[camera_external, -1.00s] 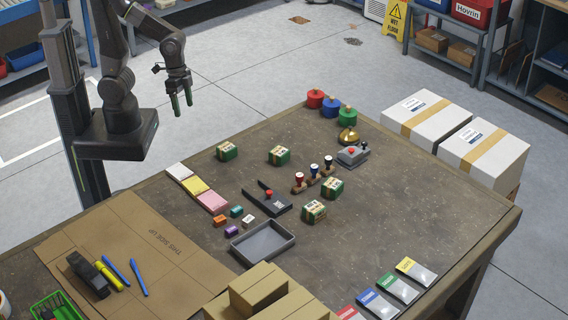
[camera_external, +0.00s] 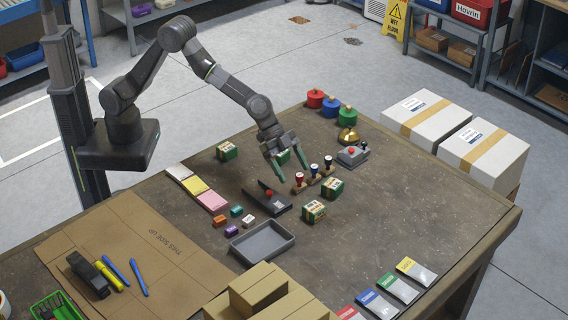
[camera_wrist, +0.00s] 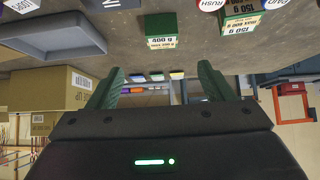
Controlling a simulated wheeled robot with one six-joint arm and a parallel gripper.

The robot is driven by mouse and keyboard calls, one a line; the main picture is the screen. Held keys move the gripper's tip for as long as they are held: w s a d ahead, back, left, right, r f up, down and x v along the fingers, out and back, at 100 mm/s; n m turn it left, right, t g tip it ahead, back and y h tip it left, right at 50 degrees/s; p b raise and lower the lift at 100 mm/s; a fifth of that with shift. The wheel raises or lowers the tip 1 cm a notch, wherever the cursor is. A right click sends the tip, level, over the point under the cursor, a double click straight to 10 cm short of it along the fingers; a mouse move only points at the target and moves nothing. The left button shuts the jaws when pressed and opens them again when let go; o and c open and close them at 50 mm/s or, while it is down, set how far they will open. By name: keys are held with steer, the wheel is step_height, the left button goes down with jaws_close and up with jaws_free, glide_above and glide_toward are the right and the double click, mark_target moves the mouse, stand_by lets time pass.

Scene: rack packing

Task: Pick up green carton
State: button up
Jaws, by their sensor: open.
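My gripper (camera_external: 294,178) is open and empty above the bench, fingers pointing down. In the wrist view, one green carton (camera_wrist: 162,32) shows beyond the gap of my gripper (camera_wrist: 161,68), and another (camera_wrist: 243,20) is to its right. Neither is touched.
Cardboard boxes (camera_external: 262,290) are at the front edge. The bench's right side is mostly clear.

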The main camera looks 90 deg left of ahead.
mark_target(314, 206)
steer(key=p+x, duration=0.2)
steer(key=x, duration=0.6)
steer(key=shift+w+d+f, duration=0.2)
steer(key=shift+w+d, duration=0.05)
steer(key=shift+p+x, duration=1.15)
steer(key=shift+x, duration=1.55)
steer(key=shift+w+a, duration=0.1)
steer(key=shift+a, duration=0.05)
steer(key=c, duration=1.4)
